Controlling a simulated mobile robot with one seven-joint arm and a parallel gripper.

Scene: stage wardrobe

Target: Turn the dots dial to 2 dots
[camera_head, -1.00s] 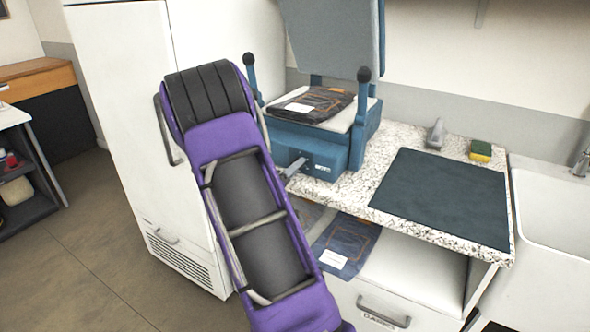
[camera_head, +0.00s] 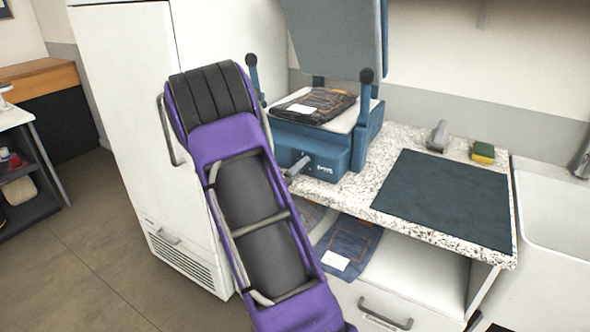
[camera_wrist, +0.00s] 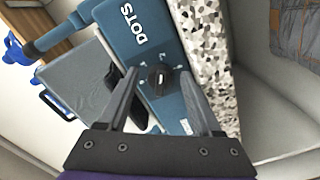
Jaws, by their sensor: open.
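The dots dial (camera_wrist: 158,79) is a small black knob on the front face of the blue heat press (camera_wrist: 139,28), beside the white word DOTS in the wrist view. My gripper (camera_wrist: 160,76) is open, with one finger on each side of the dial. I cannot tell whether either finger touches it. The dial's setting is not readable. The blue press (camera_head: 336,154) stands on the counter in the head view, its lid raised. There my purple arm hides most of my gripper, and the dial cannot be made out.
A dark folded garment (camera_head: 318,106) with a white label lies on the press bed. The speckled counter (camera_head: 402,140) holds a dark mat (camera_head: 445,198), a grey object (camera_head: 437,136) and a sponge (camera_head: 483,153). An open space below holds denim (camera_head: 347,245). A white cabinet (camera_head: 120,80) stands left.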

